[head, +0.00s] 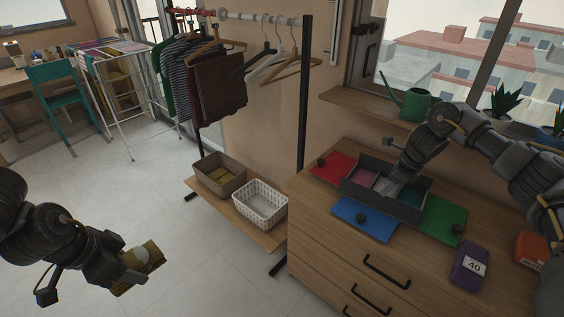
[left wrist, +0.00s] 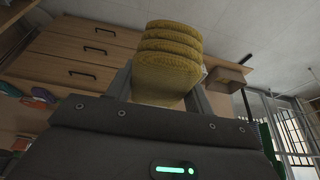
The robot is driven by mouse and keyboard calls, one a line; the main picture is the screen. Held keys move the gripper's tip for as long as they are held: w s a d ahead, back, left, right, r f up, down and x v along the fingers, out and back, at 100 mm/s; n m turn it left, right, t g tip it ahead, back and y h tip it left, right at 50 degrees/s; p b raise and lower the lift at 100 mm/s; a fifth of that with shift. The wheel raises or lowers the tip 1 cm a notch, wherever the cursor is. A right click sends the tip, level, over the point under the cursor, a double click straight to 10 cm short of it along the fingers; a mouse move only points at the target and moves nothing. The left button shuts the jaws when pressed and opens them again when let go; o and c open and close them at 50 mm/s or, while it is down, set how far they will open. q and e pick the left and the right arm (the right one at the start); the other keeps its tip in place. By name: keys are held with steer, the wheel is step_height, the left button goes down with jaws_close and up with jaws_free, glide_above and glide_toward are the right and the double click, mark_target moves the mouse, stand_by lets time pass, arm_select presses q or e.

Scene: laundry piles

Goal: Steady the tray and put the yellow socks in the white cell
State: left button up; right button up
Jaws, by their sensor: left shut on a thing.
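The yellow socks (head: 153,252), a folded bundle, are held in my left gripper (head: 136,264) at the lower left, in the air over the floor. In the left wrist view the ribbed yellow bundle (left wrist: 172,45) sits between the fingers. The dark grey tray (head: 424,187) lies on the wooden dresser, divided into cells. A pink cell shows at its left and a green one at its right; a pale cell in the middle is partly hidden by my right gripper (head: 392,187). The right gripper points down at the tray; its fingers are too unclear to tell open from shut.
Red (head: 328,168), blue (head: 362,219) and green (head: 444,220) panels with dark knobs lie around the tray. A purple box (head: 469,266) marked 40 stands near the dresser's front. A brown basket (head: 220,176) and a white basket (head: 260,203) sit on the clothes rack's low shelf.

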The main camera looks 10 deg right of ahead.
mark_target(374, 207)
steer(key=p+x, duration=0.1)
steer(key=x, duration=0.6)
steer(key=shift+f, duration=0.25)
jaws_close()
stand_by(0.8)
